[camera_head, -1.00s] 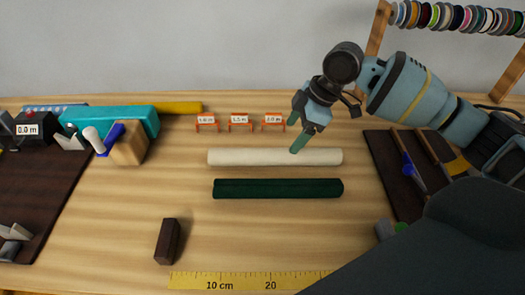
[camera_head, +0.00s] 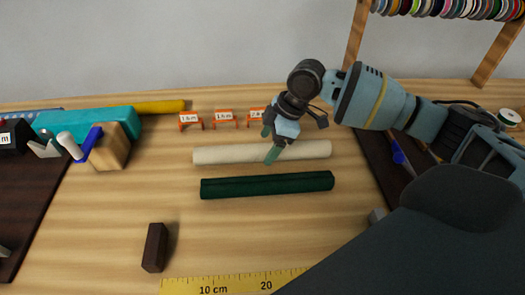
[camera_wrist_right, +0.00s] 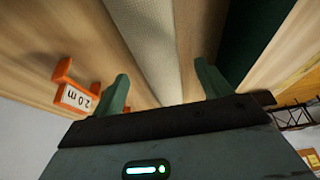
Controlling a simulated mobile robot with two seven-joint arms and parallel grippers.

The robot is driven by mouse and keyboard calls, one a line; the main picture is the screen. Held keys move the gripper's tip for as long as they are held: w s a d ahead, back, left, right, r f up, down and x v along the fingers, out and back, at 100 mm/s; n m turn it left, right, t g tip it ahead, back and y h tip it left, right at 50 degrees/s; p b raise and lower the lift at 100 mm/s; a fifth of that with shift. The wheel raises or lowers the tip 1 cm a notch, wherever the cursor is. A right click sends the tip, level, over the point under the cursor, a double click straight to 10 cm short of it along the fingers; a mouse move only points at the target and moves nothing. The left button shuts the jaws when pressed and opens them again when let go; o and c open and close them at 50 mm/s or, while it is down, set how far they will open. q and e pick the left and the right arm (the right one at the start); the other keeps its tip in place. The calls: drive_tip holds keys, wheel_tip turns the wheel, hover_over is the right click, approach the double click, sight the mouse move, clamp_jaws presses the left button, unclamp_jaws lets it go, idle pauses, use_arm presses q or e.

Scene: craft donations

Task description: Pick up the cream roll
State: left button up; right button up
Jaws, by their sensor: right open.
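The cream roll (camera_head: 225,155) lies lengthwise left to right on the wooden table, behind a dark green roll (camera_head: 267,185). My right gripper (camera_head: 269,143) is over the cream roll, right of its middle, pointing down. In the right wrist view the cream roll (camera_wrist_right: 155,45) runs between the two spread green fingers (camera_wrist_right: 162,84) of the open gripper, with nothing clamped. Whether the fingers reach down beside the roll is hard to tell. My left gripper does not show.
Small orange stands with length labels (camera_head: 191,120) stand just behind the cream roll. A dark brown block (camera_head: 155,247) and a yellow ruler (camera_head: 230,283) lie in front. A teal box (camera_head: 88,121) and a wooden block (camera_head: 112,148) stand at the left. Spools hang on a rack (camera_head: 493,58) at the back right.

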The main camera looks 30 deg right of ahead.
sight(265, 145)
drive_tip(key=shift+x, duration=1.35)
drive_tip(key=shift+c, duration=0.5)
drive_tip(key=shift+r, duration=0.1)
drive_tip(key=c, duration=1.1)
drive_tip(key=shift+r, duration=0.15)
wheel_tip(265, 145, up, 10)
drive_tip(key=shift+f+p, duration=0.15)
drive_tip(key=shift+p, duration=0.2)
